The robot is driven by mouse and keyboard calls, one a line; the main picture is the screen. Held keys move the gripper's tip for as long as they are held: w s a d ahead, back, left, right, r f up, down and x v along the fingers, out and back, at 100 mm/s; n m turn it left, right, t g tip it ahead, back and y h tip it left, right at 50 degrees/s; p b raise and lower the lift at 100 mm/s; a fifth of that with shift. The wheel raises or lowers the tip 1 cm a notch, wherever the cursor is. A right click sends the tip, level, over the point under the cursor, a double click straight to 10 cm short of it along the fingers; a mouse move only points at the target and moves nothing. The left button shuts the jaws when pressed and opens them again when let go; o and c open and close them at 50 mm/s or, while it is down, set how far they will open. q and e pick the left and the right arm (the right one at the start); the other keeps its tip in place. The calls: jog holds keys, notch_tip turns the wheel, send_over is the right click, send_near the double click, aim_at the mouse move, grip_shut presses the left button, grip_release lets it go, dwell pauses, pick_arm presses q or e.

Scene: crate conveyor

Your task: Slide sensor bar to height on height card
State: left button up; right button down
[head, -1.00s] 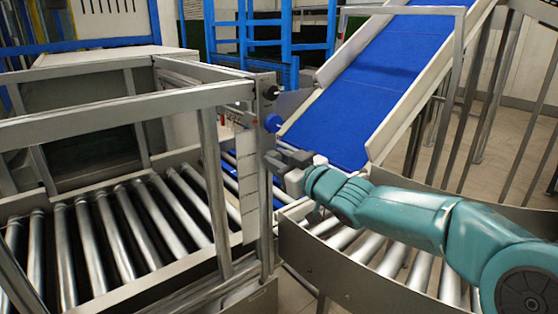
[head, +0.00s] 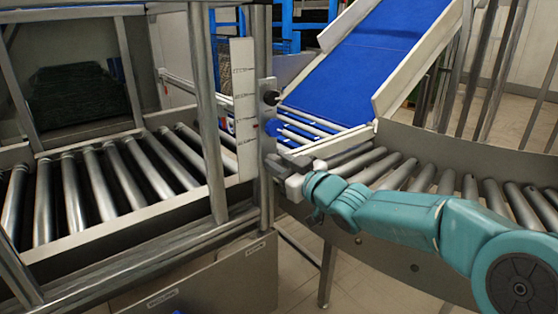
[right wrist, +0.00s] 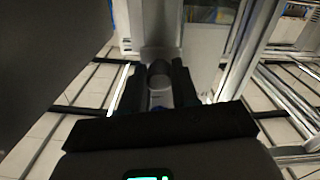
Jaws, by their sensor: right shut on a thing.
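The height card (head: 244,110) is a tall white strip with small dark marks, upright on the metal frame in the head view. The sensor bar (head: 268,145) is a grey plate on the post just right of the card, with a black knob (head: 271,97) and a blue knob (head: 273,127). The bar stands beside the card's middle and lower part. My right gripper (head: 284,164) is shut at the bar's lower end. In the right wrist view, a grey rounded part (right wrist: 159,75) sits between its dark fingers. Exactly which mark the bar meets is too small to read. My left gripper is not in view.
A roller conveyor (head: 130,180) lies inside the metal frame at left. A curved roller conveyor with a grey side wall (head: 390,245) runs below my right arm. A blue belt ramp (head: 365,60) rises behind. Tiled floor shows below the frame.

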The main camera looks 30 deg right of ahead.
pick_arm(q)
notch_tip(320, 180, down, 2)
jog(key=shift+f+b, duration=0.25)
jog(key=shift+b, duration=0.5)
pick_arm(e)
notch_tip(320, 180, down, 3)
jog(key=shift+f, duration=0.15)
jog(key=c, duration=0.8)
grip_release()
jog(key=shift+s+r, duration=0.2)
jog(key=shift+c, duration=0.2)
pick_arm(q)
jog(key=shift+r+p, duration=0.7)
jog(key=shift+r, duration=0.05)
pick_arm(e)
jog(key=s+d, duration=0.1)
jog(key=s, duration=1.5)
jog(key=shift+d, duration=0.1)
